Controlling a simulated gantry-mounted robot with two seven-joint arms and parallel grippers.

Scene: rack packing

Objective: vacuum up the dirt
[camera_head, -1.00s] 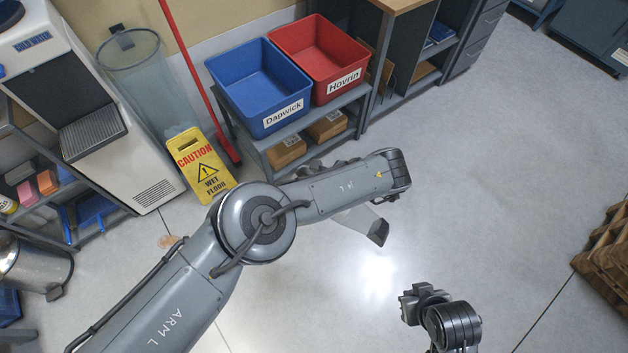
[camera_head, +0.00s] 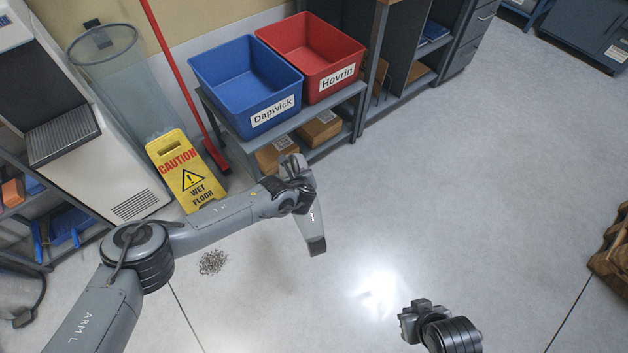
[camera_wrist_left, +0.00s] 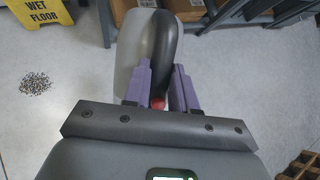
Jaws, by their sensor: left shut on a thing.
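A patch of dark, grainy dirt (camera_head: 213,262) lies on the grey floor below the left forearm, in front of the caution sign. It also shows at the left of the left wrist view (camera_wrist_left: 38,84). My left gripper (camera_wrist_left: 160,92) is shut on the handle of a handheld vacuum (camera_wrist_left: 158,40) with a dark grip and a pale body. In the head view the vacuum (camera_head: 315,232) hangs from the gripper, its end pointing down, to the right of the dirt and apart from it. My right gripper (camera_head: 412,318) is low in the head view; its jaw state is unclear.
A yellow wet-floor sign (camera_head: 186,172) stands behind the dirt. A low rack (camera_head: 345,95) carries a blue bin (camera_head: 240,85) and a red bin (camera_head: 312,60). A red pole (camera_head: 175,70) leans by the wall. A pallet (camera_head: 612,245) is at right. The middle floor is clear.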

